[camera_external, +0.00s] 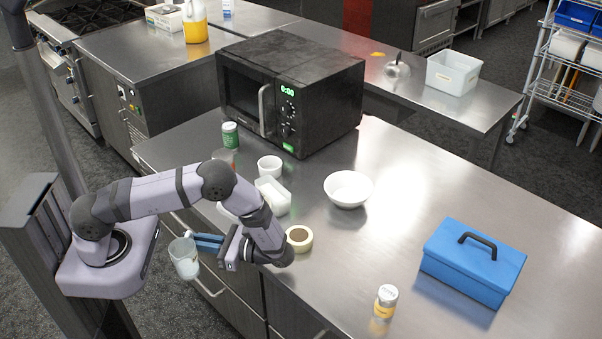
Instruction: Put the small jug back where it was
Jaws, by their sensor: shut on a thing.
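The small jug (184,258) is a pale, translucent vessel at the left, near my arm's base. My gripper (198,241) has blue fingers pointing left and is shut on the jug near its upper part. The jug looks slightly tilted and hangs in front of the counter's drawer side, off the counter top. Its handle cannot be made out.
The steel counter (395,225) holds a microwave (320,75), green can (230,134), white cup (270,166), white container (276,197), white bowl (348,189), tape roll (299,239), small jar (386,300) and blue toolbox (470,265). Its middle right is clear.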

